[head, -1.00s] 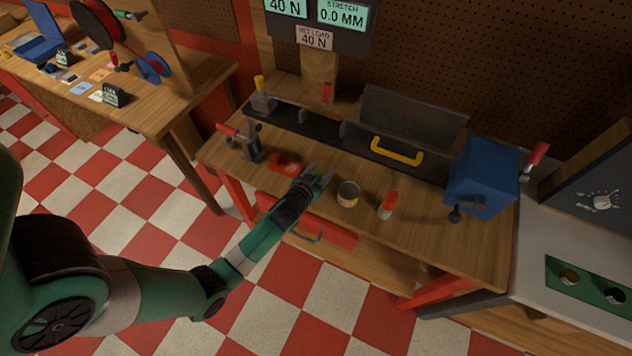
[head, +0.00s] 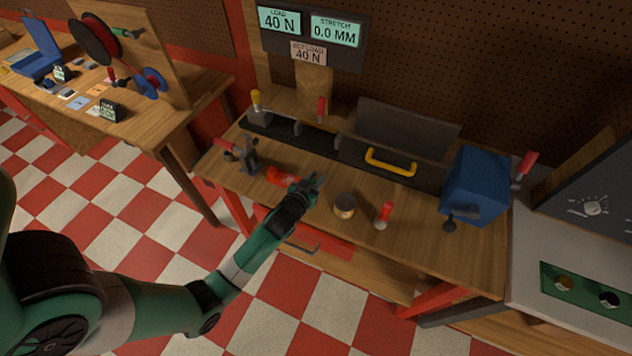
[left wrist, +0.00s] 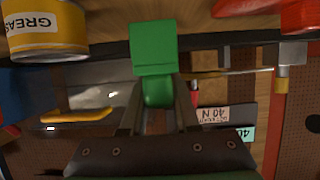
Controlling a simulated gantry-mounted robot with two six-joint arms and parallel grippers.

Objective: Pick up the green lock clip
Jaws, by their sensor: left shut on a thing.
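The green lock clip (left wrist: 153,50) shows large in the left wrist view as a bright green block with a narrower rounded part. My left gripper (left wrist: 157,105) is shut on that narrower part, with one finger on each side. In the head view my left gripper (head: 317,188) is at the front part of the wooden bench, between a red tool and a grease tin. The clip cannot be made out there. My right gripper is in neither view.
The grease tin (head: 345,205) stands right of my left gripper, and a red-handled thing (head: 384,214) farther right. The red tool (head: 282,176) lies to its left. Behind are a black rail (head: 290,133), a yellow handle (head: 390,163) and a blue box (head: 474,185).

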